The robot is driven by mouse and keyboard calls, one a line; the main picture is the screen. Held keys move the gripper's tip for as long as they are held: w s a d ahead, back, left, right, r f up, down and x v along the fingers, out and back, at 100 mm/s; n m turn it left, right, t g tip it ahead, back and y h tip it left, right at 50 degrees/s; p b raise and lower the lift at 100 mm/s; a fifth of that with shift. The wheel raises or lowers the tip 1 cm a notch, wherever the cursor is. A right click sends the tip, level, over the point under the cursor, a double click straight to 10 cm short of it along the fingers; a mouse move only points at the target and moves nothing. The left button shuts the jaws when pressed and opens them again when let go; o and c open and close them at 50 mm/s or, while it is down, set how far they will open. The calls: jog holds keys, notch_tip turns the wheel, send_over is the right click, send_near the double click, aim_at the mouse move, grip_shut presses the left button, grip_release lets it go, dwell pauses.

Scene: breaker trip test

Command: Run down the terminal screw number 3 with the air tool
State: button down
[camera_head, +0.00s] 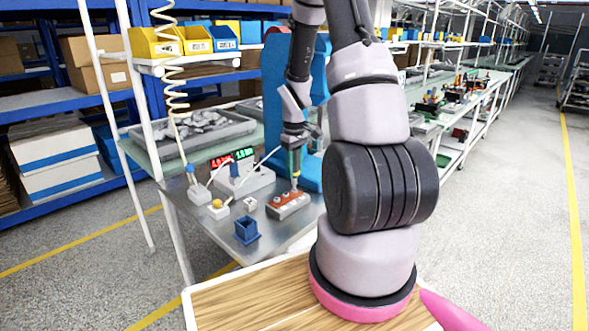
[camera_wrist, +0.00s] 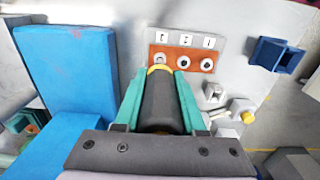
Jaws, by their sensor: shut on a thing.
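My gripper (camera_head: 294,158) points down over the terminal block (camera_head: 287,204). In the wrist view its teal fingers (camera_wrist: 160,76) are shut on the air tool (camera_wrist: 159,105), a dark cylinder with a yellow ring near its front end. The terminal block (camera_wrist: 183,60) has an orange-brown top, round screw spots in a row and small white labels, too small to read surely. The tool's front end lies at the leftmost screw (camera_wrist: 160,58) in the wrist view. I cannot tell whether its bit touches the screw.
A blue open box (camera_head: 246,229) stands near the table's front edge. A grey unit with red and green displays (camera_head: 232,158) and small devices stand left of the block. A large blue fixture (camera_head: 312,168) rises behind it. A coiled hose (camera_head: 172,80) hangs at left.

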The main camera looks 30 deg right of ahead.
jog(key=shift+r, duration=3.45)
